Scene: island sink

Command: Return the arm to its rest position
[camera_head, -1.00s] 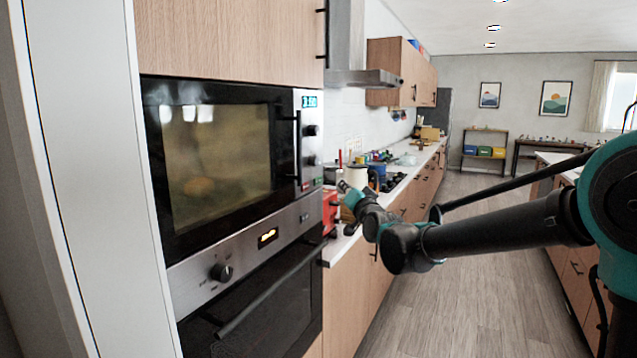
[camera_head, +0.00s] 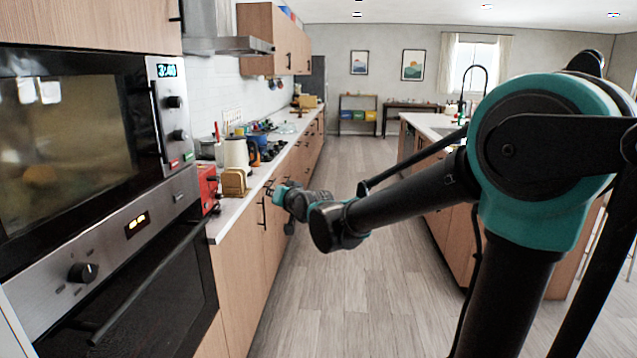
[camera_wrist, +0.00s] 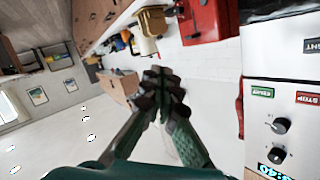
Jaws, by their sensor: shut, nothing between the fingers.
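My arm reaches from the right of the head view toward the left counter, with dark links and teal joints. My gripper (camera_head: 276,190) is at its far end, small in the head view, in front of the counter's drawer fronts. In the wrist view my gripper (camera_wrist: 163,88) has its dark fingertips together, with nothing between them. The wrist picture is turned, with the counter along the top and the appliance buttons at the right. The gripper appears clear of the counter, but the exact gap cannot be told.
A built-in microwave (camera_head: 70,140) with a closed door stands above an oven (camera_head: 140,290) at left. A red toaster (camera_head: 207,188), a wooden block (camera_head: 234,182) and a white kettle (camera_head: 236,153) stand on the left counter. The island (camera_head: 440,220) is at right. The floor (camera_head: 330,300) between is clear.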

